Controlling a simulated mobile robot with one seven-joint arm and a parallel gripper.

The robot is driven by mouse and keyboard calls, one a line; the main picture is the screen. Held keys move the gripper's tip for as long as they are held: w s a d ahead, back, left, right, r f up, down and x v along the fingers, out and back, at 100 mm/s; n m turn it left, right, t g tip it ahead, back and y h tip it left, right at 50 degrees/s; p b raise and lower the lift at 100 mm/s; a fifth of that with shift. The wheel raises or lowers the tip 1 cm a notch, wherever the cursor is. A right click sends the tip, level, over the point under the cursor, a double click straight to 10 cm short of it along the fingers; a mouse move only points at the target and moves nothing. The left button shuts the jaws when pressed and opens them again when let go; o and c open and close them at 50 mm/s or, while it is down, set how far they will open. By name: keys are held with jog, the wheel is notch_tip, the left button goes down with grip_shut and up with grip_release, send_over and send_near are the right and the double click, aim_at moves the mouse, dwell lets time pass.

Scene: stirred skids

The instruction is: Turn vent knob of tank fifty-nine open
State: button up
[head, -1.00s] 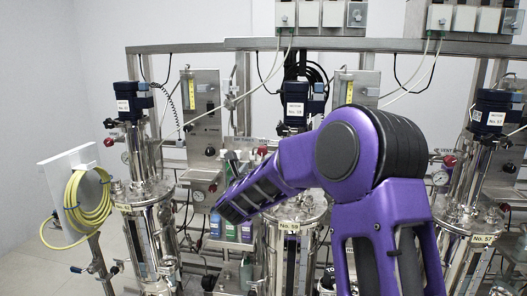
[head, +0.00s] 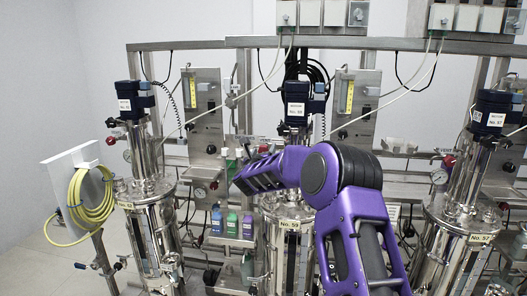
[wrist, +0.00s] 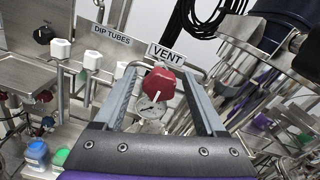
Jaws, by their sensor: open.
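Tank fifty-nine (head: 289,240), a steel vessel with a "No. 59" label, stands in the middle of the head view behind my arm. In the wrist view its vent knob (wrist: 159,84) is a red lobed knob with a white mark, just below the "VENT" label (wrist: 166,54). My gripper (wrist: 158,74) is open, with one finger to each side of the red knob in the picture. I cannot tell whether the fingertips reach past the knob, and no contact shows. In the head view my arm hides most of the area around the knob.
White knobs (wrist: 60,48) and a "DIP TUBES" label (wrist: 111,34) are left of the vent knob. Blue, green and purple bottles (head: 232,225) stand below my forearm. Tank 57 (head: 455,238) is at right, another tank (head: 150,225) at left. A yellow hose (head: 88,200) hangs far left.

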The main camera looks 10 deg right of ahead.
grip_shut()
